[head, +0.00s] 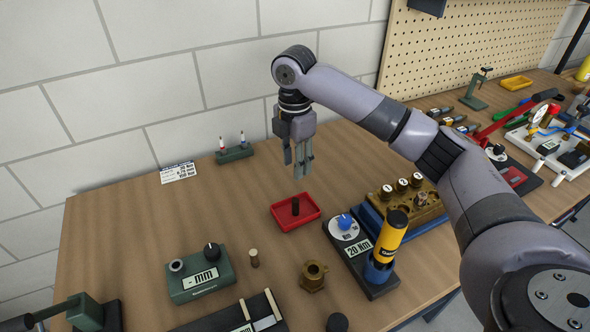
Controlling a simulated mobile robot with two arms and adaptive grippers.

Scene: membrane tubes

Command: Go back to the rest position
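My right gripper (299,172) hangs fingers-down above the back of the wooden bench, at the end of my grey arm that comes in from the right. It is clear of the bench things, and I see nothing held in it. The fingers overlap from this angle, so I cannot tell whether they are open or shut. A red tray (279,217) with a small black cylinder (295,206) in it lies in front of and below the gripper. My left gripper is not in view.
A green stand (234,154) with two slim pieces is left of the gripper. In front are a green "mm" gauge (202,283), a brass fitting (313,276), and a torque station with a yellow driver (391,234). A brass block (421,210) lies under my arm.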

